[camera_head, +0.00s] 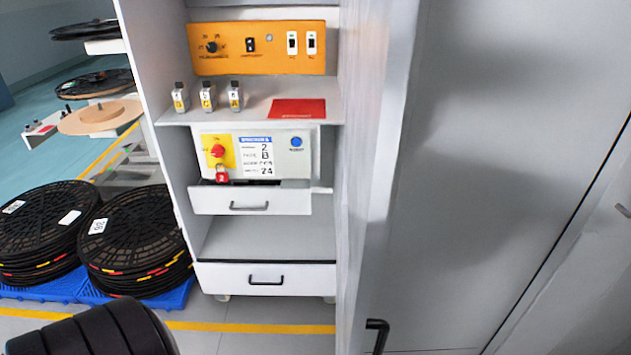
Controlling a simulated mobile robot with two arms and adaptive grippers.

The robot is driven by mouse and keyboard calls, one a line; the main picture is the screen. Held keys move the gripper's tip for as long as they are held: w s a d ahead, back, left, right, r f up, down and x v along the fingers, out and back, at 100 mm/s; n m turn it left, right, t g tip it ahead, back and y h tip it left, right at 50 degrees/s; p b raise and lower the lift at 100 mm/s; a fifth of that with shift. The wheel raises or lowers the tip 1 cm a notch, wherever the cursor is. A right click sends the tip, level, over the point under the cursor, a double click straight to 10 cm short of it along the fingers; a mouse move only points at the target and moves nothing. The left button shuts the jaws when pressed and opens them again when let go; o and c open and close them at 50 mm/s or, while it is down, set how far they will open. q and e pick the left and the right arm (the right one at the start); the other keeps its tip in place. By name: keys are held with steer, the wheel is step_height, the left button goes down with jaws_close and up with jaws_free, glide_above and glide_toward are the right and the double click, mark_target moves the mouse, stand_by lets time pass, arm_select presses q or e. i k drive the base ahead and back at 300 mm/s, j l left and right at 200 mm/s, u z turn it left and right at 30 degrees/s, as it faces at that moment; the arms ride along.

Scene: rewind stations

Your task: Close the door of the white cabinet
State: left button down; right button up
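The white cabinet (160,70) stands open at centre left, with its shelves and drawers showing. Its door appears to be the large grey-white panel (500,150) that fills the right side of the view, standing open with its upright edge close to me. A black handle (377,335) shows low beside that edge. A black ribbed part at the bottom left looks like part of my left arm. I see no fingertips of my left gripper, and my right gripper is not visible. Nothing of mine is seen touching the door.
Stacked black reels (135,240) stand on blue pallets at left. Yellow-lined floor lies in front.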

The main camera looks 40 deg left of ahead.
mark_target(381, 38)
steer(key=i+l+u, duration=0.1)
steer(key=u, duration=0.35)
steer(key=i+l+u, duration=0.25)
steer(key=u, duration=0.2)
steer(key=i+l+u, duration=0.25)
steer(key=u, duration=0.2)
steer(key=i+l+u, duration=0.1)
steer(key=l+u, duration=0.2)
steer(key=u, duration=0.15)
steer(key=k+l+u, duration=0.25)
steer(key=k+l, duration=0.5)
